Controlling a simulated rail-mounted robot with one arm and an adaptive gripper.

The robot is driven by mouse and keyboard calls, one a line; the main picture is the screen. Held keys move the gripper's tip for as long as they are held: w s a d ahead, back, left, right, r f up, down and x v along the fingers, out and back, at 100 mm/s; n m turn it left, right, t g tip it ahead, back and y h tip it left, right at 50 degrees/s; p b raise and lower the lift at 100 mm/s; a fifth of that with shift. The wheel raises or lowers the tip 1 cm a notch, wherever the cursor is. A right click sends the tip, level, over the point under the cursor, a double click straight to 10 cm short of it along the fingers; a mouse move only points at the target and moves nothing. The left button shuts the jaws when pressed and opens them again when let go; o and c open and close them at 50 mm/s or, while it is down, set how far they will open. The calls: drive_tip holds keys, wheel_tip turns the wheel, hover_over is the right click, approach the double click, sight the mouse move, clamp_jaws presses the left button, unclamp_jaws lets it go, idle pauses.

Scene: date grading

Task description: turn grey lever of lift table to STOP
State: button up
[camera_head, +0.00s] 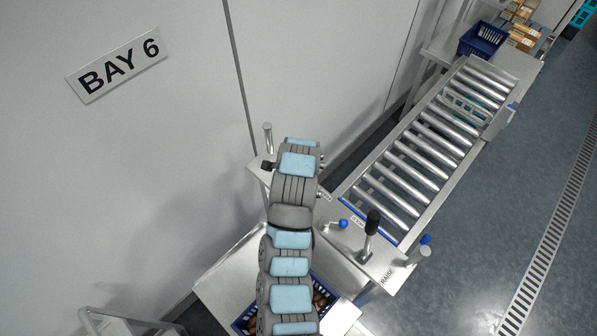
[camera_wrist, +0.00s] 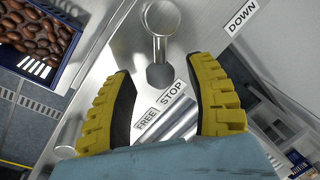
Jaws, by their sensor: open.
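The grey lever (camera_wrist: 160,47) shows in the wrist view, with a round knob at the top of the picture and a dark base below it. White labels reading FREE (camera_wrist: 146,121) and STOP (camera_wrist: 172,91) lie below the base in the picture. My gripper (camera_wrist: 158,64) is open, its yellow ribbed fingers standing apart on the left and right of the lever's base. Whether a finger touches the lever I cannot tell. In the head view my arm hides the fingers and part of the lift table (camera_head: 388,262).
A black-knobbed lever (camera_head: 371,222) and a blue-knobbed handle (camera_head: 342,223) stand on the table plate. A roller conveyor (camera_head: 420,150) runs off to the upper right. A crate of dates (camera_wrist: 62,47) sits to one side.

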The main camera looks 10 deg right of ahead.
wheel_tip(320, 180, up, 11)
drive_tip(key=s, duration=0.2)
idle(1.0)
drive_tip(key=shift+s+d, duration=0.1)
idle(0.4)
